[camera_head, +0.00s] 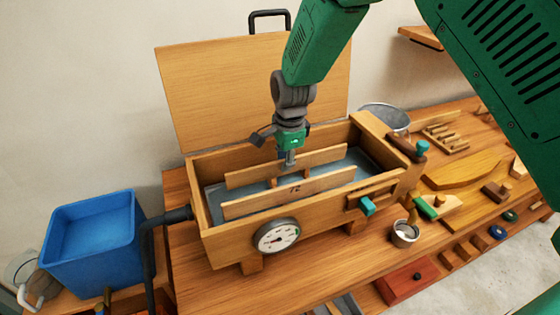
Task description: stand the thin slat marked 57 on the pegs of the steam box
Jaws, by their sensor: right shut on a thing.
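The steam box (225,248) is an open wooden trough with its lid raised behind it. A thin slat marked 72 (325,183) stands on edge along the front of the trough. Behind it another thin slat (325,157) stands on edge, roughly parallel; I see no number on it, so I cannot confirm it is 57. My right gripper (290,161) comes down from above and is shut on this rear slat near its middle. Small wooden pegs (276,182) show between the slats; whether the rear slat is seated on them I cannot tell. My left gripper is out of view.
A dial gauge (277,237) and a teal-handled latch (367,206) are on the box front. The raised lid (205,95) stands behind. A blue bin (92,245) is at left. Tools and wooden pieces crowd the bench at right, beside a metal cup (404,234).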

